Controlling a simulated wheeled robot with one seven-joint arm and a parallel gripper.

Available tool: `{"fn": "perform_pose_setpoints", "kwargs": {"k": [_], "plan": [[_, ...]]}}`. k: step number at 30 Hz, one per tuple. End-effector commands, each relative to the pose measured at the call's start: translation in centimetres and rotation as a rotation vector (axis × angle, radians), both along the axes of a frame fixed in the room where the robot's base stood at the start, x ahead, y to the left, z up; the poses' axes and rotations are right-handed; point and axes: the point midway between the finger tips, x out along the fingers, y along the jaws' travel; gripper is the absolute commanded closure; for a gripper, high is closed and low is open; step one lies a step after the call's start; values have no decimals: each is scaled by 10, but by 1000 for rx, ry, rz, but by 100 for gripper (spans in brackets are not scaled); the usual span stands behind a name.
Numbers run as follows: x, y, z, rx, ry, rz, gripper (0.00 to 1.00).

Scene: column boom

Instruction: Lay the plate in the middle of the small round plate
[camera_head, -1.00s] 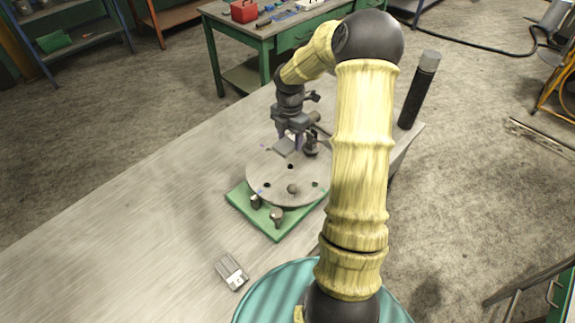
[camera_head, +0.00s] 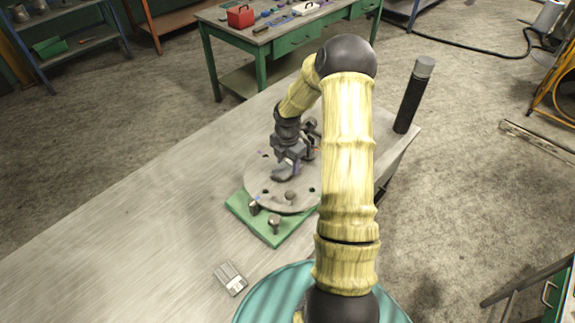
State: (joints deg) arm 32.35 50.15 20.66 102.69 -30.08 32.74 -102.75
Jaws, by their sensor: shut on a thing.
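The small round plate (camera_head: 259,181) is a grey disc with several dark holes and a rounded knob (camera_head: 289,196) near its front. It sits on a green square base (camera_head: 275,235) on the bench. My gripper (camera_head: 287,165) points down over the disc and is shut on a small grey plate (camera_head: 283,175). The held plate is over about the middle of the disc, behind the knob. I cannot tell whether it touches the disc. The fingers and part of the held plate are hard to make out against my dark wrist.
Metal knobs (camera_head: 274,223) stand at the green base's front corner. A small grey block (camera_head: 230,278) lies on the bench (camera_head: 130,235) at the front. A dark cylinder (camera_head: 411,100) stands at the bench's right end. The bench's left part is clear.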

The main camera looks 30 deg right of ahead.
Motion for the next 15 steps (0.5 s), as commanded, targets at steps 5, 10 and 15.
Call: {"fn": "perform_pose_setpoints", "kwargs": {"k": [5,10,15], "plan": [[0,0,-16,-1,-1,1,100],[1,0,-17,-1,-3,0,100],[1,0,-19,-1,-3,0,100]]}}
